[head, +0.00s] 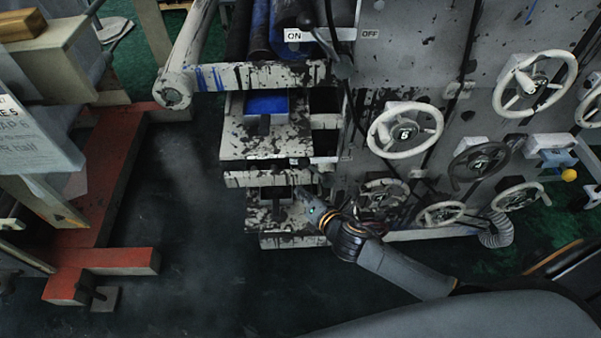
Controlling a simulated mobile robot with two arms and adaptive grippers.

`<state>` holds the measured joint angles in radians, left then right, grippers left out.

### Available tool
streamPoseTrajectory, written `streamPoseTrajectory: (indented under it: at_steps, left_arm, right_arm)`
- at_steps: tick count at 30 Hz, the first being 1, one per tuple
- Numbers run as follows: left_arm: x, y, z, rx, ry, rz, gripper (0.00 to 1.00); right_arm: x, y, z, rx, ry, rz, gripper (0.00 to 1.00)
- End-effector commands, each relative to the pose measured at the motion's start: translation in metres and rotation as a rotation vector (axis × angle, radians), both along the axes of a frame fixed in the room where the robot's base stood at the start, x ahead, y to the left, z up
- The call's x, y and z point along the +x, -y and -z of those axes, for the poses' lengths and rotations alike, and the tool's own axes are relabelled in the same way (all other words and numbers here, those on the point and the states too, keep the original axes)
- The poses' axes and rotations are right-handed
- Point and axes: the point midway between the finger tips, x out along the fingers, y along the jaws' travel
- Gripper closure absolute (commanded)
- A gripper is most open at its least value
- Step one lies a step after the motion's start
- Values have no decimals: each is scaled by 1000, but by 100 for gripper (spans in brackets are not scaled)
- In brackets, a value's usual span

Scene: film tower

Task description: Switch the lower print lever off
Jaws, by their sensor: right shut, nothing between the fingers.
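My right arm comes in from the lower right, and its shut, empty gripper (302,196) is at the lower ink-stained units of the grey machine. The gripper tip is beside the lower unit's front. A dark lever (338,62) with a black knob stands near the top, between an ON label (294,36) and an OFF label (370,34); its knob leans toward the ON side. Lower down, a small pale label (322,160) shows above the gripper. I cannot clearly make out a lower lever there among the dark stains. My left gripper is not in view.
Several handwheels, such as a white one (405,131), stick out of the grey panel right of the gripper. A white roller bar (180,85) juts out at the upper left. A red frame (100,262) stands left. Dark floor (190,210) between is free.

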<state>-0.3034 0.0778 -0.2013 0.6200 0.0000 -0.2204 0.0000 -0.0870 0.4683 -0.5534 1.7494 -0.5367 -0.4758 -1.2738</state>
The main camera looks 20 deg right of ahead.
Motion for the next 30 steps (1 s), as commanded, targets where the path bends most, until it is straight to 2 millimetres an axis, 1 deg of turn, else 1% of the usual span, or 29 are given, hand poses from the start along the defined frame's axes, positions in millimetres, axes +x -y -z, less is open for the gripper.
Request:
streamPoseTrajectory:
  at_steps: [1, 3, 11, 13, 18, 22, 30]
  left_arm:
    - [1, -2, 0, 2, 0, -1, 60]
    - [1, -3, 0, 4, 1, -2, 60]
    - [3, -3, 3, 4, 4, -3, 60]
    - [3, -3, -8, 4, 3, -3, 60]
    - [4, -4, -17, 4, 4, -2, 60]
    - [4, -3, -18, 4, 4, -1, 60]
    - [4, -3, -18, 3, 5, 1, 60]
  right_arm:
    - [10, -2, 4, 1, 1, 2, 100]
    - [23, -4, 10, 1, 1, 2, 100]
    - [65, -12, 30, 2, 0, 3, 100]
    - [66, -2, 17, -2, 2, 1, 100]
    - [66, 12, 5, 0, -1, 1, 100]
    - [67, 17, 2, 2, -2, 1, 100]
    - [67, 17, 2, 3, -1, 1, 100]
